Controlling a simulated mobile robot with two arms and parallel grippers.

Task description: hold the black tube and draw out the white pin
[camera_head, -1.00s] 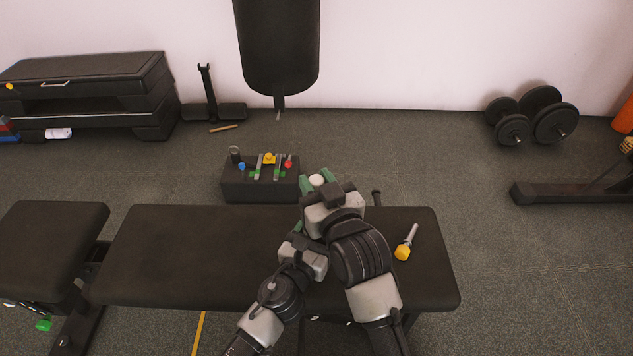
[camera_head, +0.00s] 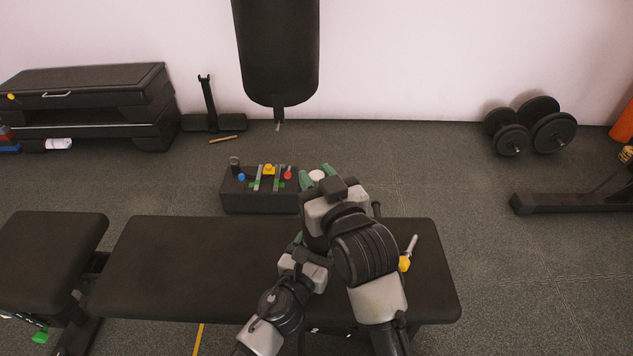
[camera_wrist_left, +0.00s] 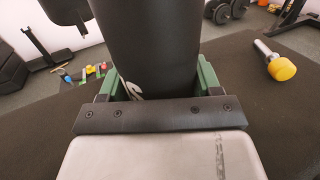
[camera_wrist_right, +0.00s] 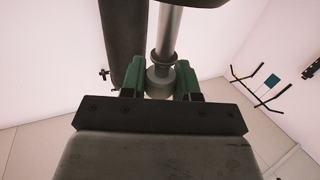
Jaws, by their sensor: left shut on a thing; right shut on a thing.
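The black tube (camera_wrist_left: 150,45) stands between the green fingers of my left gripper (camera_wrist_left: 155,85), which is shut on it. In the head view my left gripper (camera_head: 297,240) is low over the bench, partly hidden by my right arm. My right gripper (camera_wrist_right: 160,82) is shut on the pale round head of the white pin (camera_wrist_right: 159,85). A metal shaft with a collar runs up from that head in the right wrist view. In the head view the pin's white head (camera_head: 317,176) shows between the right fingertips. The tube is mostly hidden there.
A yellow-headed metal pin (camera_head: 405,263) lies on the black bench (camera_head: 180,265), right of my right arm. A dark box (camera_head: 240,200) with coloured knobs stands beyond the bench. A punching bag (camera_head: 277,50) hangs behind it. The bench's left part is clear.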

